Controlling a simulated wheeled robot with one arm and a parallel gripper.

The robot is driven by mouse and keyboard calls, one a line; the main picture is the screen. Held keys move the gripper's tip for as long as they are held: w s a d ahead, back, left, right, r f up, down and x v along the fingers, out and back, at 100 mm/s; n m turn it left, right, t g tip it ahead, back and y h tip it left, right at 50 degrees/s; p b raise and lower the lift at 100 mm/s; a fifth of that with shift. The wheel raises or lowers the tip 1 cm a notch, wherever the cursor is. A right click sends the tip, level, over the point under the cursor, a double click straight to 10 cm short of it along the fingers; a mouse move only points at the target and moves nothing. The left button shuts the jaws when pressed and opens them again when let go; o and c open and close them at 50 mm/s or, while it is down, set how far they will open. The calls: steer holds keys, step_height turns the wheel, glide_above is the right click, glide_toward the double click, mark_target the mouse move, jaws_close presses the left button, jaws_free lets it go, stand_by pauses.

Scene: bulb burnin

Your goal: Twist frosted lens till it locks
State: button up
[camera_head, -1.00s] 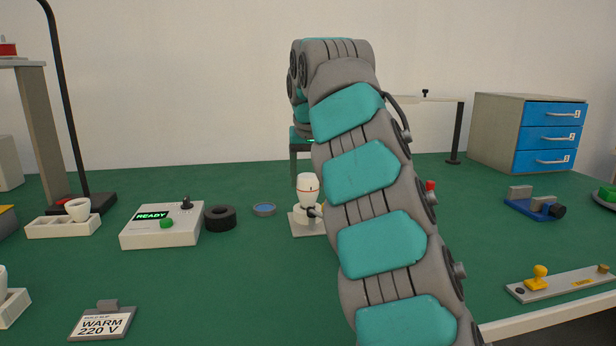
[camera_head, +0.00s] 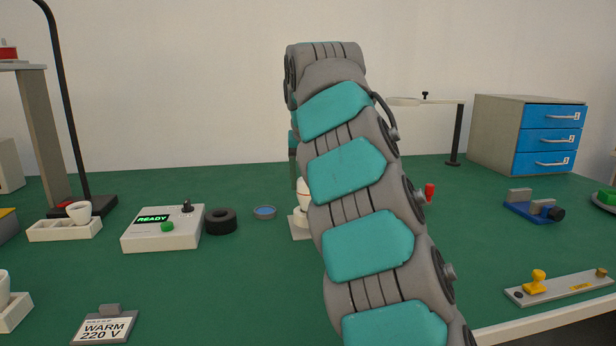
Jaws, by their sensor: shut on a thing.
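A white rounded piece with a red ring (camera_head: 302,194), which looks like the frosted lens, stands upright on a pale base (camera_head: 299,224) near the middle of the green table. My arm covers its right side. My gripper (camera_head: 294,168) is mostly hidden behind my arm; only a narrow grey and teal strip shows, coming down at the white piece. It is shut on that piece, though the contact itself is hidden. Whether the lens is seated or locked cannot be seen.
Left of it are a blue-topped disc (camera_head: 264,212), a black ring (camera_head: 220,221) and a white box reading READY (camera_head: 163,243). A WARM 220 V card (camera_head: 104,329) lies in front. A blue-drawer cabinet (camera_head: 523,134) stands back right. The front-centre left table is clear.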

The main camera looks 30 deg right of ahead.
steer(key=shift+m+g+h, duration=0.3)
steer(key=shift+m+h, duration=0.1)
steer(key=shift+m, duration=0.7)
steer(key=shift+a, duration=0.1)
steer(key=shift+w+f+m+h, duration=0.15)
steer(key=shift+m+h, duration=0.15)
steer(key=shift+m, duration=0.7)
steer(key=o, duration=1.4)
steer(key=shift+m+g, duration=0.3)
steer(key=shift+r, duration=0.2)
